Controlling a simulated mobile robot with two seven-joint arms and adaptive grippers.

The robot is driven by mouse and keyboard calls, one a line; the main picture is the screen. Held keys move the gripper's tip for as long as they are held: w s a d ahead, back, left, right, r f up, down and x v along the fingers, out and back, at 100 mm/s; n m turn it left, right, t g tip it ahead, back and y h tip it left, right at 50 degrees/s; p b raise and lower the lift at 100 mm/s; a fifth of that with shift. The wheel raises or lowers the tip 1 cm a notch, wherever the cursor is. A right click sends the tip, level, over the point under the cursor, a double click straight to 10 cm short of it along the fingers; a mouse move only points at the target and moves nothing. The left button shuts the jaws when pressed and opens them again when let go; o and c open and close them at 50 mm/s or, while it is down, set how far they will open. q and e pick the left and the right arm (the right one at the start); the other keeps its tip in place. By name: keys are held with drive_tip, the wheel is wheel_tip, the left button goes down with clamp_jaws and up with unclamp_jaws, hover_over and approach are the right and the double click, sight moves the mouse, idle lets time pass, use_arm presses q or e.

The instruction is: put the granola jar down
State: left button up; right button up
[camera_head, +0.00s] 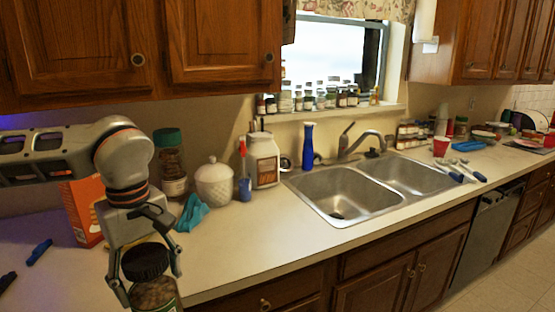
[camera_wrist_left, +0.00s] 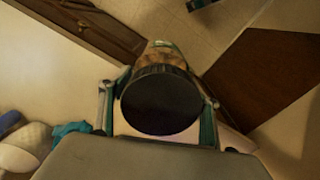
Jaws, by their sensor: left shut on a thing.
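The granola jar (camera_head: 155,293), clear with brown contents and a black lid, is at the bottom left of the head view, its base cut off by the frame. My left gripper (camera_head: 146,276) comes from above with one finger on each side and is shut on it. In the left wrist view the jar's black lid (camera_wrist_left: 160,101) fills the space between the fingers (camera_wrist_left: 158,110). The jar is near the counter's front edge; I cannot tell whether it touches the counter (camera_head: 240,245). My right gripper is not in view.
Behind the gripper stand an orange box (camera_head: 85,210), a green-lidded jar (camera_head: 171,165), a white canister (camera_head: 214,182) and a teal cloth (camera_head: 191,212). A white bottle (camera_head: 264,160) and blue bottle (camera_head: 308,147) stand by the sink (camera_head: 340,196). Counter between cloth and front edge is clear.

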use_arm(q)
drive_tip(key=f+m, duration=0.5)
drive_tip(key=f, duration=0.2)
drive_tip(key=s+a+f+m, duration=0.1)
drive_tip(key=f+m, duration=0.2)
drive_tip(key=shift+f+m, duration=0.2)
drive_tip(key=shift+m, duration=0.1)
drive_tip(key=shift+s+f+m, duration=0.2)
drive_tip(key=shift+f+m, duration=0.3)
drive_tip(key=shift+f, duration=0.1)
